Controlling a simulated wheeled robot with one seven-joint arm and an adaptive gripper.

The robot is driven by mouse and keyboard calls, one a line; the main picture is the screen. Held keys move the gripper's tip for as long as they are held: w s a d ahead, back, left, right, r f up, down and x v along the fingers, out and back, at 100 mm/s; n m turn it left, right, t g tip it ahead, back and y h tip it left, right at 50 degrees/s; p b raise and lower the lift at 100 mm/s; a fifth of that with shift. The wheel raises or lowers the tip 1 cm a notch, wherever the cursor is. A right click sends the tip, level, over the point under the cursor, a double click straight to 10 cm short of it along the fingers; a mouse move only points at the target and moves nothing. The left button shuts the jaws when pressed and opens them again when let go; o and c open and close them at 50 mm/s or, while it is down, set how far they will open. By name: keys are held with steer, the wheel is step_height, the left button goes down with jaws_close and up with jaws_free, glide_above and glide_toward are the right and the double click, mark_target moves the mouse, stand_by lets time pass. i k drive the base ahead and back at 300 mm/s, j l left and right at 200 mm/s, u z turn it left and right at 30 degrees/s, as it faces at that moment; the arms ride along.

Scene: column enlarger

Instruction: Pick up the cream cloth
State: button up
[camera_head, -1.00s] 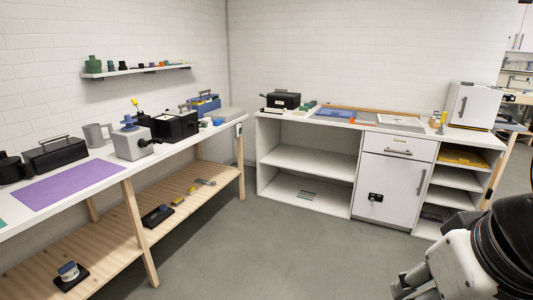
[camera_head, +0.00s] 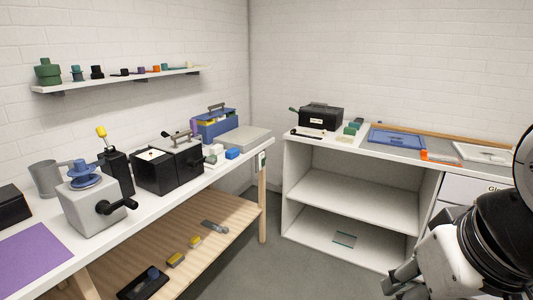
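I cannot make out the cream cloth for sure. A small pale item (camera_head: 215,149) sits near the right end of the left bench, beside a blue block (camera_head: 232,153); it is too small to tell if it is cloth. My arm fills the lower right corner.
The left bench (camera_head: 120,228) carries a grey grinder-like box (camera_head: 92,205), black boxes (camera_head: 168,168) and a blue toolbox (camera_head: 215,123). A white shelf cabinet (camera_head: 350,207) stands against the back wall with a black case (camera_head: 321,116) on top. Grey floor (camera_head: 255,280) between them is clear.

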mark_target(348, 139)
steer(key=i+z, duration=0.1)
steer(key=i, duration=0.9)
steer(key=i+j, duration=0.2)
steer(key=i, duration=0.75)
steer(key=i+j+z, duration=0.1)
steer(key=i+z, duration=0.3)
steer(key=i+j+z, duration=0.35)
steer(key=i, duration=0.15)
steer(key=i+j+z, duration=0.25)
steer(key=i+z, duration=0.15)
steer(key=i+j+z, duration=0.35)
steer(key=j, duration=0.15)
